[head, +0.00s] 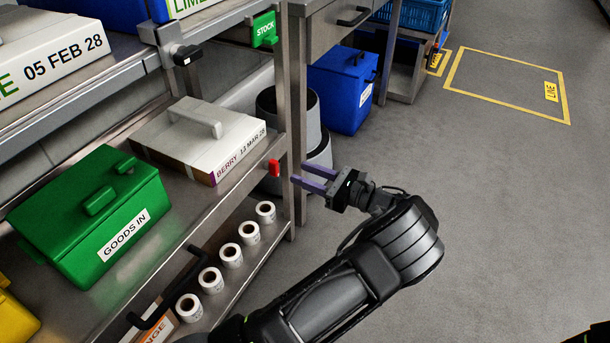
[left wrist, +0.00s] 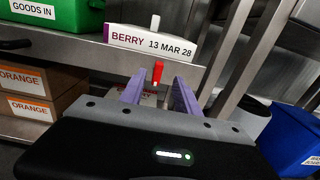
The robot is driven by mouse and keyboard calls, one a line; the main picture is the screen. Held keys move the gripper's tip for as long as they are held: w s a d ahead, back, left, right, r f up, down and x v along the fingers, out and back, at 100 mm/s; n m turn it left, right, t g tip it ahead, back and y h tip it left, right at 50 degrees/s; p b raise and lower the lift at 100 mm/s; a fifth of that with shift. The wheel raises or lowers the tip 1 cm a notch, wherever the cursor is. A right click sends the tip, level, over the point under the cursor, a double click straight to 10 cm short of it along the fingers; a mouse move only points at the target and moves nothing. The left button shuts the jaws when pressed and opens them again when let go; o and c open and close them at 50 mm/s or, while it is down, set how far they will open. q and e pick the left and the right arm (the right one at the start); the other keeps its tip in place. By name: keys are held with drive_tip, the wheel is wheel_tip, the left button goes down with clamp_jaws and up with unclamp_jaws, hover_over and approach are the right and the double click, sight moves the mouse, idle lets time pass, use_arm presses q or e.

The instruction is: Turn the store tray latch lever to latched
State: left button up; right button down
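A small red lever (head: 274,168) stands upright at the shelf's front edge, beside the right end of the white tray labelled BERRY 13 MAR 28 (head: 190,135). In the left wrist view the red lever (left wrist: 157,72) shows beyond and between my fingertips, just below the BERRY label (left wrist: 150,43). I cannot tell whether its position means latched. My left gripper (head: 298,174) has two purple fingers, apart and empty. It is to the right of the lever, pointing at it, with a gap between. My right gripper is not in view.
A metal shelf post (head: 297,110) rises close to my left fingertips. A green GOODS IN box (head: 70,215) and several label rolls (head: 231,254) are on the shelves. A blue bin (head: 345,88) stands behind. The floor at right is clear.

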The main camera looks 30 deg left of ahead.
sight(277, 164)
use_arm(q)
drive_tip(key=shift+a, duration=0.1)
drive_tip(key=a+b, duration=0.1)
drive_tip(key=a, duration=0.5)
drive_tip(key=shift+s+a+b, duration=0.15)
drive_tip(key=shift+b, duration=0.15)
drive_tip(key=shift+a, duration=0.75)
drive_tip(key=shift+c, duration=0.6)
clamp_jaws()
